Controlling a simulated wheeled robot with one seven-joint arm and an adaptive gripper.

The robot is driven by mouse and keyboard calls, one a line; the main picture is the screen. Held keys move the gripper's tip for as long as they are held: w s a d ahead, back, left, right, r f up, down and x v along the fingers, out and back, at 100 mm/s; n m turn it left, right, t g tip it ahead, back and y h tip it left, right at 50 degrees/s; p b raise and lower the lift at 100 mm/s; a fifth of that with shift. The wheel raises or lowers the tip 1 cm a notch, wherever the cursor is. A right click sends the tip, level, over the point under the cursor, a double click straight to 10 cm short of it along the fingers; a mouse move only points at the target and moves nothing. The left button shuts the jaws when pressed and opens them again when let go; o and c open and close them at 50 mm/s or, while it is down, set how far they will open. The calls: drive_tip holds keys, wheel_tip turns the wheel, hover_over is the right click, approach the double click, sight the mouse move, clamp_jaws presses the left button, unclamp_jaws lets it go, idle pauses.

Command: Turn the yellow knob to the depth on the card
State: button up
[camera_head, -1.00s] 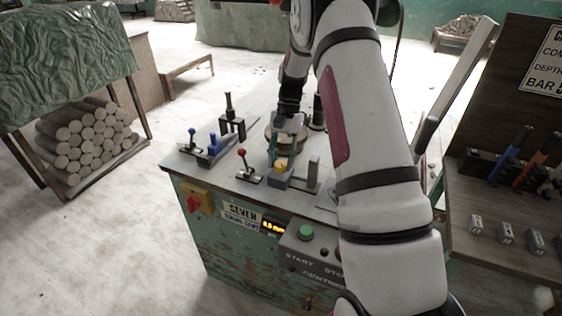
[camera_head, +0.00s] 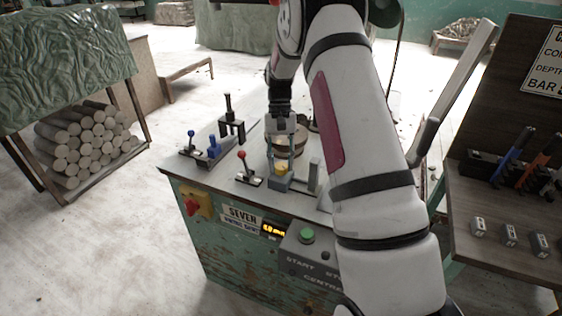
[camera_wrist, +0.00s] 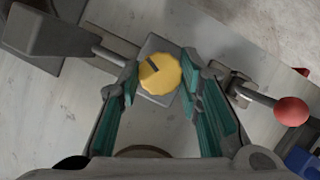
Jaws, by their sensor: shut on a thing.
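The yellow knob (camera_wrist: 160,74) sits on a grey block on the machine top. In the wrist view it has a dark pointer mark on its upper-left part. My gripper (camera_wrist: 161,80) has its teal fingers on either side of the knob and is shut on it. In the head view the knob (camera_head: 281,169) shows below my fingers, partly covered. The card (camera_head: 546,72) on the board at the right is cut off by the picture edge; its depth figure is not readable. The lit display (camera_head: 273,230) on the machine front is too small to read surely.
A red-knobbed lever (camera_head: 242,156) stands just left of the knob, with blue-topped parts (camera_head: 213,143) beyond it. A grey upright block (camera_head: 314,176) stands close on the right. A green start button (camera_head: 307,235) is on the front panel. Log-like clay bars are stacked at the left.

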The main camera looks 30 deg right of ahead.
drive_tip(key=o, duration=1.1)
drive_tip(key=shift+o, duration=0.2)
drive_tip(key=v, duration=0.7)
drive_tip(key=shift+r, duration=0.2)
